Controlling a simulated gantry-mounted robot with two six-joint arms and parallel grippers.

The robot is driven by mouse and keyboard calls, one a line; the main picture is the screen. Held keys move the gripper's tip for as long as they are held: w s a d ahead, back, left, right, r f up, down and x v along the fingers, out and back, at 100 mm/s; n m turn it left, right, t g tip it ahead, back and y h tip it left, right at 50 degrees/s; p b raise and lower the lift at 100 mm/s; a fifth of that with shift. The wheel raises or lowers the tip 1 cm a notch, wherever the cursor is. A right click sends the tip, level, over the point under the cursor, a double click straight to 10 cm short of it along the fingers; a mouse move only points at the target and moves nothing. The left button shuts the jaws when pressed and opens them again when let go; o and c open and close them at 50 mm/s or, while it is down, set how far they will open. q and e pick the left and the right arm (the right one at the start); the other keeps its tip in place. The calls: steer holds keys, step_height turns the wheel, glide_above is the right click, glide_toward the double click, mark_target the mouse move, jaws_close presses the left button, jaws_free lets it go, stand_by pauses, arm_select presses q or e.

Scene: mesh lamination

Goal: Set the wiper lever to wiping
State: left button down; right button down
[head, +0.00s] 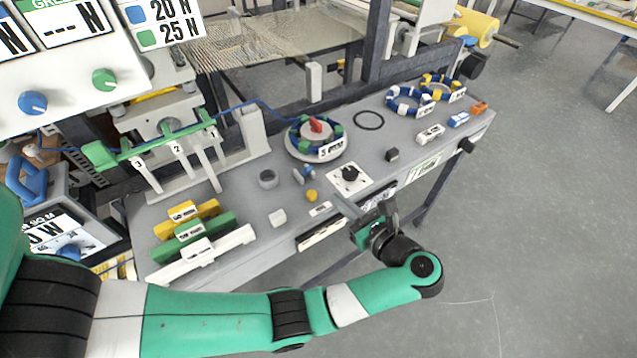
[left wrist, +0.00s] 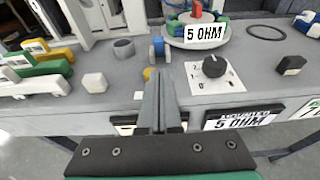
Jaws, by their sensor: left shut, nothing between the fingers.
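No part is clearly marked as the wiper lever, so I cannot tell which it is. A black knob (head: 349,173) sits on a white plate with dial marks; it also shows in the left wrist view (left wrist: 213,66), right of my fingers. A red handle (head: 316,125) stands on a round blue, green and white unit labelled 5 OHM. My left gripper (head: 350,207) is over the bench's front edge, just in front of the knob plate and apart from it. Its fingers (left wrist: 160,98) are shut and empty. My right gripper is not in view.
Yellow, green and white blocks (head: 190,238) lie on the left of the grey bench (head: 235,204). Several upright posts carry number tags behind them. Small pieces, a black ring (head: 368,120) and blue ring units (head: 408,100) spread along the bench. Open floor lies to the right.

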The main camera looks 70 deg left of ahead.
mark_target(309, 173)
arm_select(q)
steer(key=b+x, duration=0.1)
steer(key=x, duration=0.9)
steer(key=shift+a+r, duration=0.1)
steer(key=shift+r, duration=0.05)
